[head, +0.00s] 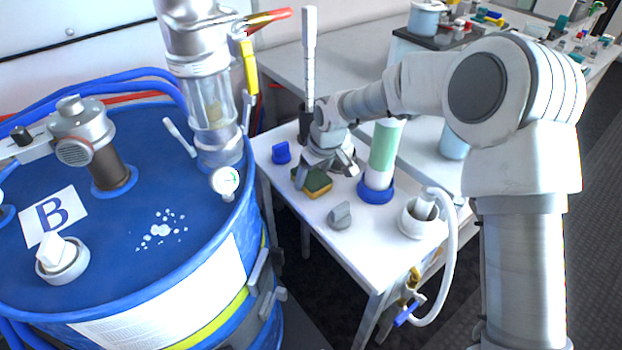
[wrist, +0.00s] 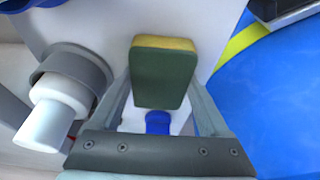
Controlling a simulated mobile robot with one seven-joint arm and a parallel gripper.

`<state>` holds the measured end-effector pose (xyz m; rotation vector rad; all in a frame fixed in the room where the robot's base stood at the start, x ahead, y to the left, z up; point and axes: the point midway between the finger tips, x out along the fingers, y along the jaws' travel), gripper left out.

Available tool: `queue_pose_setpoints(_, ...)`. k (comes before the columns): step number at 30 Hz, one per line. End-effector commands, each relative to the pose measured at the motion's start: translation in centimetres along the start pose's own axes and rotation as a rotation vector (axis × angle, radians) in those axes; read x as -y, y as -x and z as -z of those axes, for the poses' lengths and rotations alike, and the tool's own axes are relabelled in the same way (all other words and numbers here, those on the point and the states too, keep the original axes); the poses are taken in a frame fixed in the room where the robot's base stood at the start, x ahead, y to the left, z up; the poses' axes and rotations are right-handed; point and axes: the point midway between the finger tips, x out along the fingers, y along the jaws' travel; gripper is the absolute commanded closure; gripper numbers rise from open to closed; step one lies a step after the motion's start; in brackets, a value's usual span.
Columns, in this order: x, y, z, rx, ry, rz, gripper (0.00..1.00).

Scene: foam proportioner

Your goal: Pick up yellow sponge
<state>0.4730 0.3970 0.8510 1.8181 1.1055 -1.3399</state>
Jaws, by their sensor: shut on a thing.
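The yellow sponge (head: 314,182) has a dark green pad face and yellow edges. It is at the left part of the white table, under my gripper (head: 322,172). In the wrist view the sponge (wrist: 163,75) stands between the two fingers of my gripper (wrist: 162,95), green face toward the camera and yellow edge at the top. The gripper is shut on it. I cannot tell whether the sponge touches the table or is slightly above it.
A small blue object (head: 281,152) lies left of the sponge. A green and white cylinder with a blue base (head: 376,191) stands right, with a grey knob (head: 340,215) in front and a white cup (head: 420,218) farther right. A blue drum (head: 140,230) fills the left.

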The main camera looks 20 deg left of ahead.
Motion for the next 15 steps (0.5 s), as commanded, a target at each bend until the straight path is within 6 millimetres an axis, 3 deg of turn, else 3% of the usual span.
queue_pose_setpoints(8,0.0,0.6,0.2,0.000,0.000,0.000,0.72)
queue_pose_setpoints(15,-0.1,5.1,1.6,-0.003,-0.001,-0.002,0.72)
